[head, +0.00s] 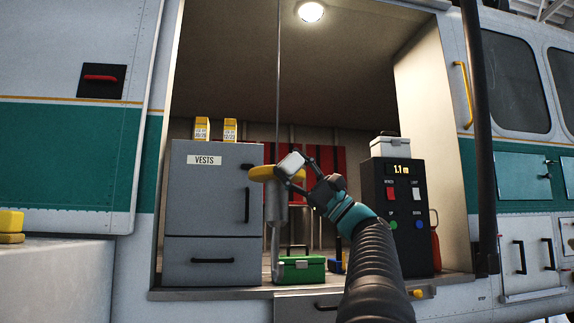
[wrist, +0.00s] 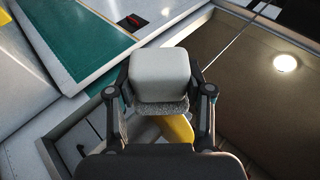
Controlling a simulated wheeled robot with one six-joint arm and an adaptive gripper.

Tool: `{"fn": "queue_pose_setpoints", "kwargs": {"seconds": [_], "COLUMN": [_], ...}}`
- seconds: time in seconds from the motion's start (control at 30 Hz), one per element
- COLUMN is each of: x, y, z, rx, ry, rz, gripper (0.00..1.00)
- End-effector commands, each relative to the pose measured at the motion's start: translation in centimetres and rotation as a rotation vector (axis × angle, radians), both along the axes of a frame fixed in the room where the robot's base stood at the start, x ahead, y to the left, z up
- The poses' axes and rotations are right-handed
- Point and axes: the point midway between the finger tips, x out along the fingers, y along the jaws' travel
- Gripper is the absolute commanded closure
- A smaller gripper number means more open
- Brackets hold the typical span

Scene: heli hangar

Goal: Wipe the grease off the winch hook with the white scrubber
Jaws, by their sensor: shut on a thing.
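The white scrubber (head: 291,163) is a pale block with a rough grey pad on its underside (wrist: 160,104). My gripper (head: 300,172) is shut on it; in the wrist view both fingers of my gripper (wrist: 160,92) flank the block. The winch hook (head: 276,207) hangs on a thin cable in the open doorway, with a yellow disc on top, a grey body and a hook end low down. The scrubber is at the right side of the yellow disc; I cannot tell if they touch. In the wrist view the yellow part (wrist: 178,127) shows just beyond the pad. No grease is clearly visible.
A grey vests cabinet (head: 205,215) stands left of the hook. A black winch control box (head: 398,225) with buttons and a "1.1 m" display stands right. A green toolbox (head: 301,269) sits on the floor behind the hook. The space above is open except for the cable (head: 278,80).

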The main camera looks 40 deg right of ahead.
Motion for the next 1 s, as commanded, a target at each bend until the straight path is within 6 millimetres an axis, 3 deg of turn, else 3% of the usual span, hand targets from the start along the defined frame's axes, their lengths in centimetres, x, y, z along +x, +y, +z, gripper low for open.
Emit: {"fn": "queue_pose_setpoints", "kwargs": {"seconds": [0.33,1.0], "x": [-1.0,0.8], "y": [-1.8,1.1], "z": [0.0,-0.1], "rx": [0.000,-0.001], "ry": [0.000,0.001], "rz": [-0.002,0.000], "gripper": [0.83,0.83]}}
